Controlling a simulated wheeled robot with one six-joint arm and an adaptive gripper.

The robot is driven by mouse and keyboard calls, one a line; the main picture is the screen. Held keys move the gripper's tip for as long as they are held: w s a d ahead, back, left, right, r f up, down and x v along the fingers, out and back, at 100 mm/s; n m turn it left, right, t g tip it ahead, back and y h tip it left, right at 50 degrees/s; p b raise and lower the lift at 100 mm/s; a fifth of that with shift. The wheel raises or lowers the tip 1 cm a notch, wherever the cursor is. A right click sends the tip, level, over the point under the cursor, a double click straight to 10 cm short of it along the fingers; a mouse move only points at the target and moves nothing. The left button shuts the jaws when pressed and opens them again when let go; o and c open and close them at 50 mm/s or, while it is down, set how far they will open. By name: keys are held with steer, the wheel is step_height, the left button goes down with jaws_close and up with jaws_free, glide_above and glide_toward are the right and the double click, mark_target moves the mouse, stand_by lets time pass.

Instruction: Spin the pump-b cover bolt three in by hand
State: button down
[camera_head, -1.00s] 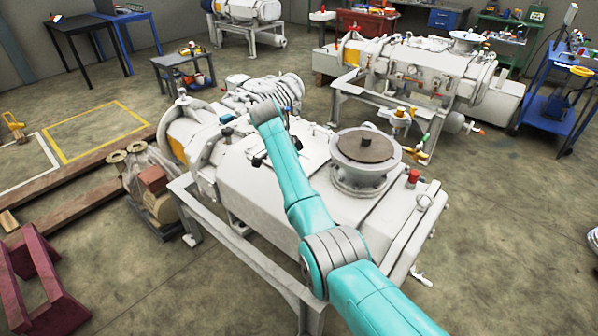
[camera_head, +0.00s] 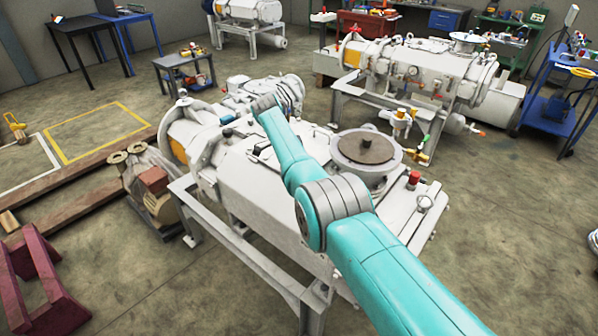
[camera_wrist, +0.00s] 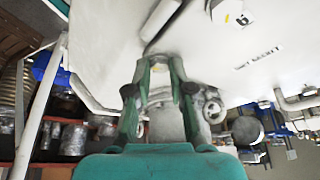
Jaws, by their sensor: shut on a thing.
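A large white pump (camera_head: 235,165) fills the middle of the head view, and my teal arm reaches over it. In the wrist view the pump's white casing (camera_wrist: 215,65) lies ahead of my gripper. My gripper (camera_wrist: 160,66) has its two green fingers close together at the casing's edge. They are shut on a small pale piece (camera_wrist: 160,70), which I take to be the cover bolt. The bolt's thread and how deep it sits are hidden. In the head view my fingers are mostly hidden behind my wrist.
A round flange with a brown disc (camera_head: 365,149) stands on the pump right of my arm. A red-capped fitting (camera_head: 414,177) is further right. A second white pump (camera_head: 420,70) stands behind. In the wrist view a ring-shaped lug (camera_wrist: 212,107) is close to my right finger.

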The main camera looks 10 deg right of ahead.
steer(key=shift+w+r, duration=0.1)
steer(key=shift+r, duration=0.05)
steer(key=c, duration=1)
jaws_free()
step_height(320, 180, up, 10)
steer(key=shift+f, duration=0.1)
